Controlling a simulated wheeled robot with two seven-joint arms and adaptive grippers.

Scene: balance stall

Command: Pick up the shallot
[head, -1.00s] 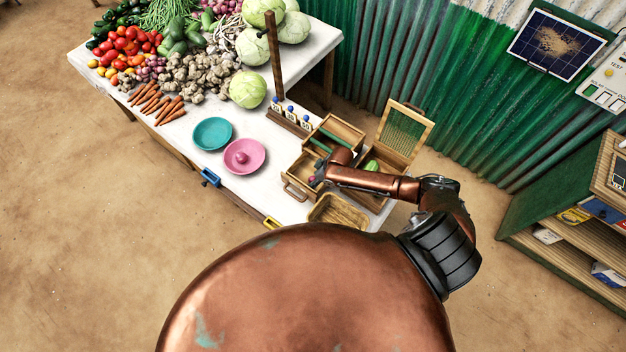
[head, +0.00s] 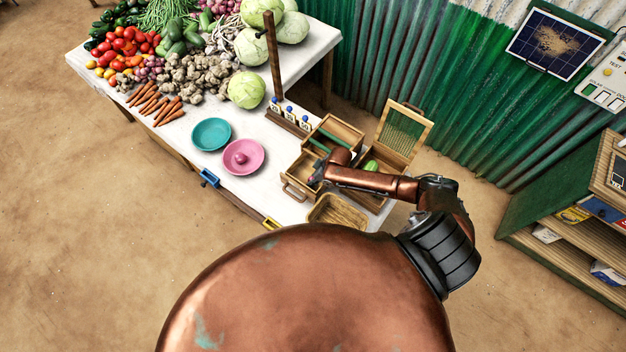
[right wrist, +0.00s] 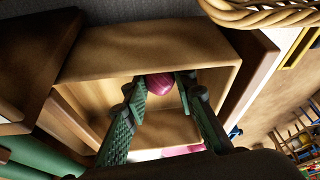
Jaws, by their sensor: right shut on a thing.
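The shallot (right wrist: 159,86) is a pink-purple, glossy bulb in the right wrist view. It sits between the fingertips of my right gripper (right wrist: 162,84), which is shut on it. Behind it is the inside of a wooden compartment (right wrist: 84,92); I cannot tell whether the shallot touches the floor of it. In the head view my right gripper (head: 316,178) is at the wooden drawer box (head: 296,190), and the arm largely hides the shallot. My left gripper is not in view.
A teal dish (head: 211,134) and a pink dish (head: 243,156) with a small pink thing in it stand left of the box. A wicker basket (head: 338,210) lies at the table's front. A lidded crate (head: 403,134) stands right. Vegetables are heaped at the far left.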

